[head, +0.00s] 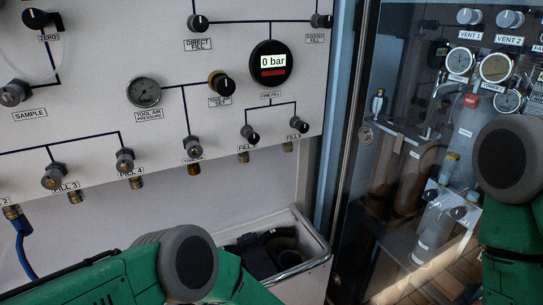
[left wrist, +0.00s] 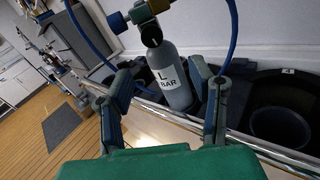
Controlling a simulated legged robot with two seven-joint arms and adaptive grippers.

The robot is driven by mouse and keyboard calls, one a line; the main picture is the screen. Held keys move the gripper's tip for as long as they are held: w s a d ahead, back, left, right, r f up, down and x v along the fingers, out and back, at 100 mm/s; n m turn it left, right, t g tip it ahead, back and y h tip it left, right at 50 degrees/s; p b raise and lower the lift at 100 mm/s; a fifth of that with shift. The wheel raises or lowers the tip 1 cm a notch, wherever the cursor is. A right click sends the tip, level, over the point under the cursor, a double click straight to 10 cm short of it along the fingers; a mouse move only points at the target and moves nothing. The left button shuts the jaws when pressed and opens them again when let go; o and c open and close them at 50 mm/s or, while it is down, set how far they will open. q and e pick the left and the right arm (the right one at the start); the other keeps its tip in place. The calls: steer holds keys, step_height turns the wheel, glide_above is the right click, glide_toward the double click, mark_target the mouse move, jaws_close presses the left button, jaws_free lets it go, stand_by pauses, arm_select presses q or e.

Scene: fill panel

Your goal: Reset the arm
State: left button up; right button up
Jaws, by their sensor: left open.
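In the left wrist view my left gripper (left wrist: 162,88) is open, its two dark green fingers spread apart. A grey gas cylinder (left wrist: 173,80) with a white label stands beyond the gap between them, and I see no contact. In the head view my left arm (head: 185,268) shows at the bottom left, with its gripper out of the picture. My right arm (head: 508,160) shows at the right edge, and its gripper is also out of view.
The fill panel (head: 90,100) carries knobs, a pressure gauge (head: 144,92) and a "0 bar" display (head: 271,61). Below it stands a bin (head: 318,247) with dark items. A glass door (head: 385,200) is at right. A blue hose (left wrist: 92,38) loops near the cylinder.

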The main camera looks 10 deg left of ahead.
arm_select(q)
steer(key=w+f+m+t+h, duration=0.1)
steer(key=m+t+h, duration=0.1)
steer(key=m, duration=0.4)
steer(key=w+a+f+m+t+h, duration=0.1)
steer(key=m+t+h, duration=0.1)
steer(key=m, duration=0.3)
steer(key=w+a+f+m+t+h, duration=0.1)
steer(key=m+h, duration=0.2)
steer(key=m, duration=0.3)
steer(key=shift+w+a+f+m+t+h, duration=0.2)
steer(key=shift+w+m+t+h, duration=0.1)
steer(key=shift+t, duration=0.1)
steer(key=s+a+m+g+h, duration=0.2)
steer(key=s+m+g+h, duration=0.2)
steer(key=s+m, duration=1.1)
steer(key=s+a+m+g+h, duration=0.3)
steer(key=s+m+g+h, duration=0.2)
steer(key=s+m, duration=1)
steer(key=shift+s+a+m+g, duration=0.35)
steer(key=shift+m+g, duration=0.25)
steer(key=shift+g, duration=0.4)
